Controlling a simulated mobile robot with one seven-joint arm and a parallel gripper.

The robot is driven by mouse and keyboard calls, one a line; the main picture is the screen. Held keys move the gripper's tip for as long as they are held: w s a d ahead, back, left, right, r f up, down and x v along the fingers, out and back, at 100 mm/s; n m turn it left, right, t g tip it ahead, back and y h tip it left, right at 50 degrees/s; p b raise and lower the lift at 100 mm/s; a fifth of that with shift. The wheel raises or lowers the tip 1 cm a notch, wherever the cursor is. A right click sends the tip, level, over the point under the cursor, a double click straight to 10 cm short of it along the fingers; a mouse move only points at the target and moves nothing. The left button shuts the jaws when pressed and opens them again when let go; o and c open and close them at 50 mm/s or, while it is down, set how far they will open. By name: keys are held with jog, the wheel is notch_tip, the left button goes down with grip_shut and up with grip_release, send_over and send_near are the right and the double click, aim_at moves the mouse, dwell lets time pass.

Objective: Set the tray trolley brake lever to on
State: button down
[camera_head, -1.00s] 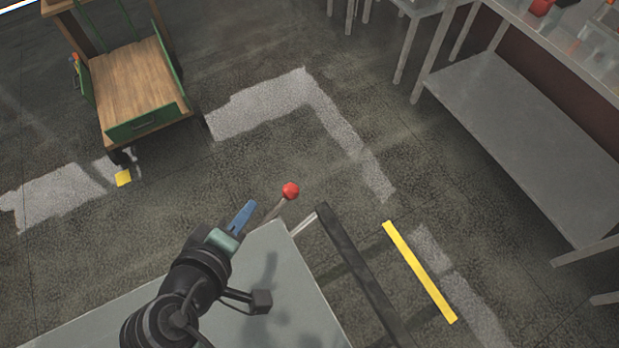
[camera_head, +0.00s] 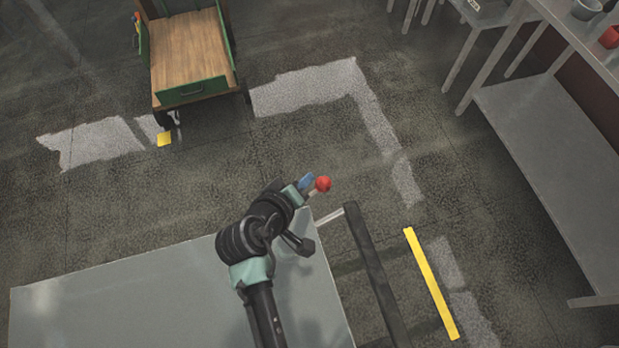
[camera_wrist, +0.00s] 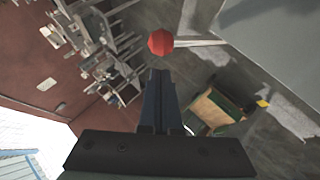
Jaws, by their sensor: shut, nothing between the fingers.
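The brake lever shows as a red ball knob (camera_head: 323,184) on a thin rod at the far right corner of the grey trolley top (camera_head: 120,290). In the wrist view the red knob (camera_wrist: 160,42) is just beyond my fingertips, and its pale rod runs off to the right. My gripper (camera_head: 308,181) is shut and empty, with its blue fingers close beside the knob on its left. In the wrist view my gripper (camera_wrist: 160,72) points at the knob; I cannot tell whether they touch. The lever's base is mostly hidden by my gripper and arm.
A black bar (camera_head: 375,275) runs along the trolley's right side. A green cart with a wooden deck (camera_head: 190,50) stands at the far left. A grey bench (camera_head: 560,160) is at the right. Floor between them is clear, with a yellow strip (camera_head: 431,283).

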jog(key=shift+d+f, duration=0.55)
jog(key=shift+f, duration=0.1)
jog(key=shift+d, duration=0.1)
jog(key=w+d+f+b, duration=0.1)
jog(key=d+f, duration=0.2)
jog(key=d, duration=0.2)
jog(key=shift+w+f+b, duration=0.25)
jog(key=shift+w+b, duration=0.05)
jog(key=shift+b, duration=0.05)
jog(key=shift+d, duration=0.15)
jog(key=shift+r, duration=0.1)
